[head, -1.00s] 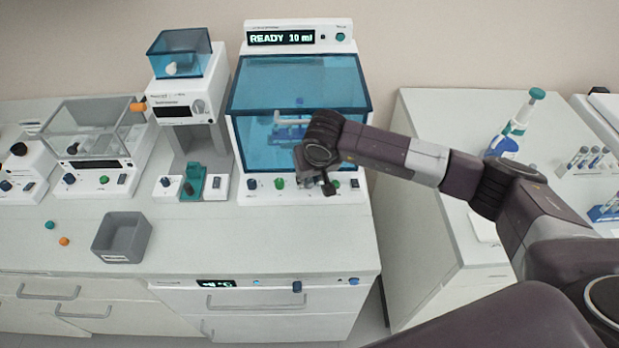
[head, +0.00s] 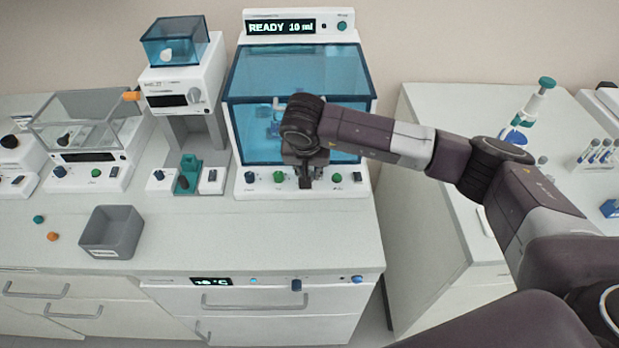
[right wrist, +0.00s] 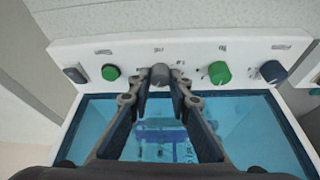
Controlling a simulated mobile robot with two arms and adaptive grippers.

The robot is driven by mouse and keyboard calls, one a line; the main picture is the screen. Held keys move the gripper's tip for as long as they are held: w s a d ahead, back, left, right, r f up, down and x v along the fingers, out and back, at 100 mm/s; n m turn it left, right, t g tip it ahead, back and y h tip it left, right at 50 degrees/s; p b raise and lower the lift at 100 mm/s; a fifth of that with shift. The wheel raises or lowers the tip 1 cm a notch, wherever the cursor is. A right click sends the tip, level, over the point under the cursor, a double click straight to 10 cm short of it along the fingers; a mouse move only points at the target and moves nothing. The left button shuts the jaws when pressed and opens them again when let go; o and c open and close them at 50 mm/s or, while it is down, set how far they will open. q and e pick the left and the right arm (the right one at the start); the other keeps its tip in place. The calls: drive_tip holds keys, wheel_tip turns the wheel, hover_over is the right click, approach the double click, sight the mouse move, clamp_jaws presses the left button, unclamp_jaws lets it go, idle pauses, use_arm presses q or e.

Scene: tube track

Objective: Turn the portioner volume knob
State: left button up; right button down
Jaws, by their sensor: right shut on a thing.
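The portioner (head: 352,190) has a blue see-through hood (head: 345,75) and a display (head: 281,27) that reads "READY 10 ml". Its front panel carries a row of knobs and buttons. My right gripper (head: 305,180) is at this panel and hides its middle in the head view. In the right wrist view, the fingertips (right wrist: 160,82) are shut on a grey knob (right wrist: 160,71) in the middle of the row. The small labels beside the knobs are too blurred to read. My left gripper is not in view.
Green knobs (right wrist: 219,72) (right wrist: 111,72) flank the grey knob, with a dark blue knob (right wrist: 273,71) farther out. A grey bin (head: 112,230) stands on the counter (head: 200,235) at left. A bench with a pipette (head: 535,105) stands at right.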

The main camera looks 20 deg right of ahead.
drive_tip(key=shift+a+m+g+h+b, duration=0.15)
drive_tip(key=shift+m+g+h+b, duration=0.25)
drive_tip(key=shift+m+b, duration=1.2)
drive_tip(key=c, duration=1.8)
unclamp_jaws()
drive_tip(key=shift+o, duration=0.2)
drive_tip(key=v, duration=1.2)
drive_tip(key=shift+a, duration=0.15)
drive_tip(key=shift+s+f, duration=0.1)
